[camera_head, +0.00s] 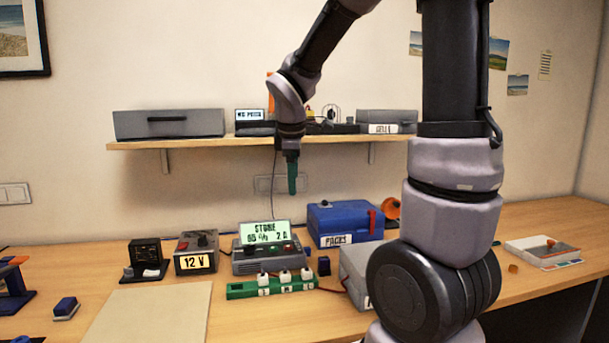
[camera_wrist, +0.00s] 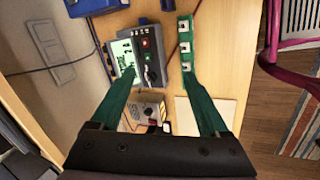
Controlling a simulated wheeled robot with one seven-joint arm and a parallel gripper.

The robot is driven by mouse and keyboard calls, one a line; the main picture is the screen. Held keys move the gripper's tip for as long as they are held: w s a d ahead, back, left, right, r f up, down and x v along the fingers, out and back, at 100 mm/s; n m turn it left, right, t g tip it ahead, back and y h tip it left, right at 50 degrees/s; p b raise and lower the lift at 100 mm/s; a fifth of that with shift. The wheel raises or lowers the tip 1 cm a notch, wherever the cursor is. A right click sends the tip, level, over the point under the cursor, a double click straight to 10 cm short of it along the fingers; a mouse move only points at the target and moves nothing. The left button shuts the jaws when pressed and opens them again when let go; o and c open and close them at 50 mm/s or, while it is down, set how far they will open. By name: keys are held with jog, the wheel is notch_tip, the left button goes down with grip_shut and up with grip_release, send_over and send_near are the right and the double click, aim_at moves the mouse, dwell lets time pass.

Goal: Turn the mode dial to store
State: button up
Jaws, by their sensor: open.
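The charger unit (camera_head: 262,263) stands on the desk with a tilted lit display (camera_head: 265,232). The display reads STORE on its top line, and below it what looks like 60 % and 2 A. In the wrist view the charger (camera_wrist: 151,68) shows small dark and red controls beside its display (camera_wrist: 123,57); I cannot tell clearly which is the mode dial or where it points. My gripper (camera_head: 292,178) hangs pointing down, well above the charger and a little to its right. In the wrist view my gripper (camera_wrist: 158,78) has its green fingers wide apart with nothing between them.
A green strip (camera_head: 240,291) with white plugs lies in front of the charger. A 12 V box (camera_head: 197,262) stands left, a blue PACKS case (camera_head: 343,225) right. A shelf (camera_head: 240,143) runs along the wall behind. A pale mat (camera_head: 150,313) leaves free room front left.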

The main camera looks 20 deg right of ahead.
jog(key=shift+s+d+r+m, duration=0.25)
jog(key=shift+s+r+m, duration=0.05)
jog(key=shift+s+m, duration=0.15)
jog(key=shift+s+d+r+m, duration=0.25)
jog(key=shift+s+m, duration=0.1)
jog(key=shift+s, duration=0.1)
jog(key=s+r+m+t+y, duration=0.1)
jog(key=s+r+m, duration=0.3)
jog(key=s+m, duration=0.4)
jog(key=s+d+r+m+t+y, duration=0.1)
jog(key=s+r+m, duration=0.3)
jog(key=s+m, duration=0.4)
jog(key=shift+r+t+y, duration=0.25)
jog(key=shift+t+y, duration=0.35)
jog(key=shift+y, duration=0.1)
